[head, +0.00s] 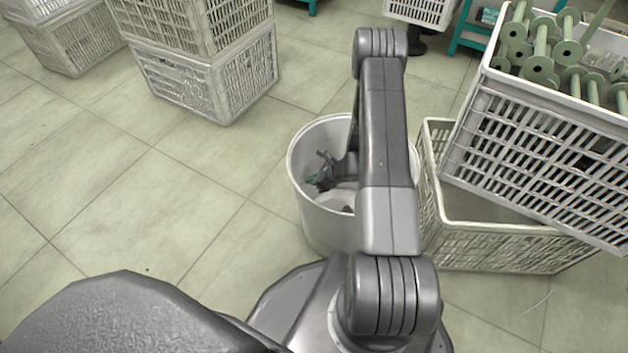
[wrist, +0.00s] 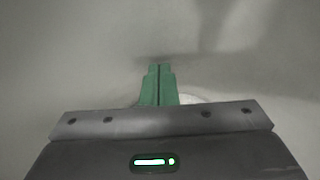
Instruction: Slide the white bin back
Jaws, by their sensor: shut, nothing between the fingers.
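The white bin (head: 318,228) is a round, open-topped bin standing on the floor at the centre of the head view. My arm reaches over its rim from the right side, hiding part of it. My gripper (head: 314,180) is down inside the bin, below the rim, towards its left inner wall. In the wrist view my gripper (wrist: 159,68) has its two green fingers shut together with nothing between them. The bin's pale inner surface (wrist: 75,60) fills the view ahead of the fingertips. I cannot tell whether the fingertips touch it.
A white crate (head: 510,250) stands close to the bin's right. A tilted crate (head: 545,150) holding several green bobbins (head: 540,68) rests above it. Stacked crates (head: 215,75) stand at the back left. The tiled floor (head: 120,200) to the left of the bin is clear.

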